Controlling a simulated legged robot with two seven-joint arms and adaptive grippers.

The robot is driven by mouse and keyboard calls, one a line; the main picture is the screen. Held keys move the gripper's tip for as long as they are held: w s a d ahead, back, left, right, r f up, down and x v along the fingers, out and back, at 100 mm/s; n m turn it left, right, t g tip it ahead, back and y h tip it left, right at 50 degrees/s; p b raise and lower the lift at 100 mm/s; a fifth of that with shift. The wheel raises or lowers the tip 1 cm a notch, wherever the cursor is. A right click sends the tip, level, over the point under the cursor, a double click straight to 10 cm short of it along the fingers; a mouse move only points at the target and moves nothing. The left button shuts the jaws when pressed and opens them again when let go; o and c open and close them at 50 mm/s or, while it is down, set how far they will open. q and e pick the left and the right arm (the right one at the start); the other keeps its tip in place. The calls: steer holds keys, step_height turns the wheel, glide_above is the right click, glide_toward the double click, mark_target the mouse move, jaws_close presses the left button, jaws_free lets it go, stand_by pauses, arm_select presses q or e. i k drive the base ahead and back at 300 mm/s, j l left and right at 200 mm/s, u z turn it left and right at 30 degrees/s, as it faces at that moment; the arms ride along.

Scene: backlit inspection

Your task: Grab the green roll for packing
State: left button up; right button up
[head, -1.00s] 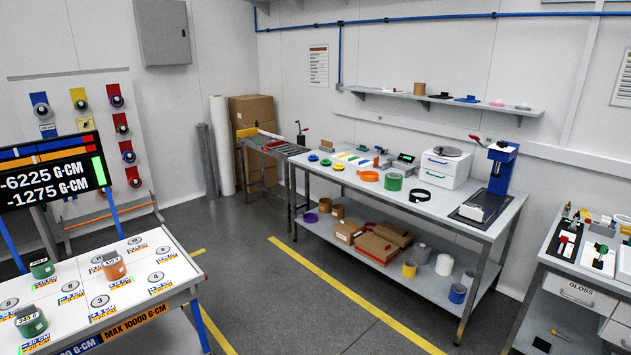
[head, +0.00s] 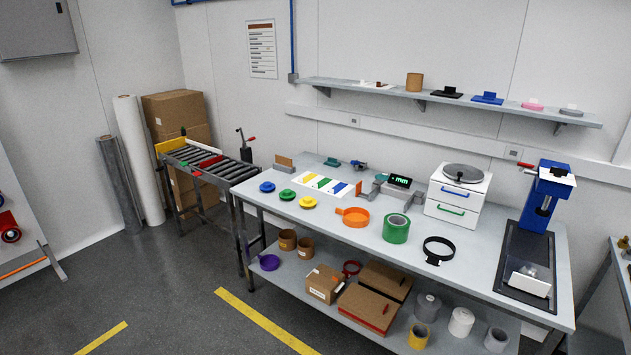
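The green roll (head: 396,228) sits on the grey workbench top (head: 467,252), near the front edge and right of its middle. It looks like a wide tape roll with a lighter core. An orange ring with a tab (head: 354,217) lies to its left and a black ring with a tab (head: 438,250) to its right, both apart from it. Neither of my grippers shows in the head view.
A white drawer unit (head: 458,193) and a blue press (head: 546,200) stand on the bench's right part. The lower shelf holds cardboard boxes (head: 367,307) and several rolls. A roller conveyor (head: 205,162) adjoins on the left. The floor (head: 180,290) in front is clear.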

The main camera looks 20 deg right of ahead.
mark_target(396, 226)
steer(key=i+j, duration=0.1)
steer(key=i, duration=2.65)
steer(key=i+z, duration=0.15)
steer(key=z, duration=0.35)
steer(key=i+z, duration=0.1)
steer(key=z, duration=0.4)
steer(key=i+j+z, duration=0.1)
steer(key=z, duration=0.4)
steer(key=i+j+z, duration=0.1)
steer(key=z, duration=0.4)
